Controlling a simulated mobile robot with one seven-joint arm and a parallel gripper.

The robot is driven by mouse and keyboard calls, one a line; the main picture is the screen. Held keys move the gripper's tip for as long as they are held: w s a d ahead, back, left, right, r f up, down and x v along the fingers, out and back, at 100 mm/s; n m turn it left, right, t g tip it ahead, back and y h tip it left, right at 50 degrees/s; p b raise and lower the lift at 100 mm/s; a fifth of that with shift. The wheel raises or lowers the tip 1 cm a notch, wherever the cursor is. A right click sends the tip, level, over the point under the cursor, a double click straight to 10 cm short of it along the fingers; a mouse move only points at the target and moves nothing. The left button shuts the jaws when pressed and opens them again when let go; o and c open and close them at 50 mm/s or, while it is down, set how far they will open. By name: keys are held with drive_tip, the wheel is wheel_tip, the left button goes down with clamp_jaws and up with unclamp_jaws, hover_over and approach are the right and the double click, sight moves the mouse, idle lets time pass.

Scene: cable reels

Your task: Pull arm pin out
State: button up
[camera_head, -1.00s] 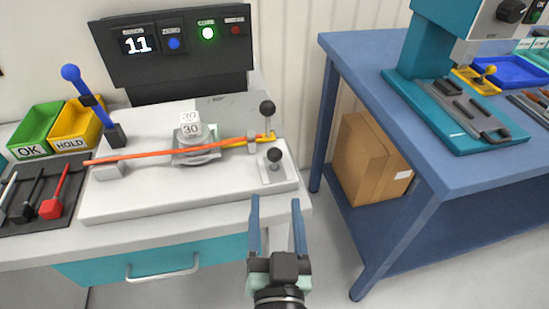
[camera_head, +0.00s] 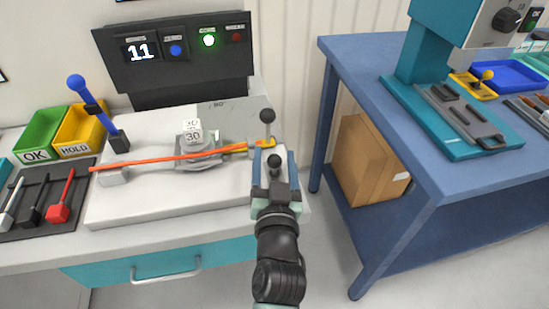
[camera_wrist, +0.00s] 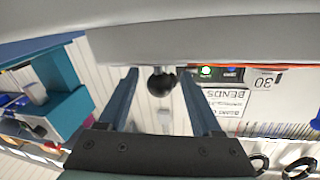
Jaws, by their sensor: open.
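A bending fixture (camera_head: 140,205) with a pale base stands on the bench. At its right end are two black ball knobs, an upper one on a stalk (camera_head: 267,116) by the yellow end of the arm and a lower one (camera_head: 274,161) nearer me. Nothing labels either as the arm pin. My gripper (camera_head: 274,168) is open, its blue fingers on either side of the lower knob. In the wrist view a black knob (camera_wrist: 161,83) sits between the two fingers, with gaps visible on both sides. An orange cable (camera_head: 160,157) runs across the fixture.
A blue lever (camera_head: 92,103) stands at the fixture's left, near green (camera_head: 38,132) and yellow (camera_head: 80,130) bins. A display panel (camera_head: 175,50) reading 11 is behind. A blue table (camera_head: 370,75) is at right, across a floor gap.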

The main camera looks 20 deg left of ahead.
clamp_jaws()
idle(0.3)
idle(1.1)
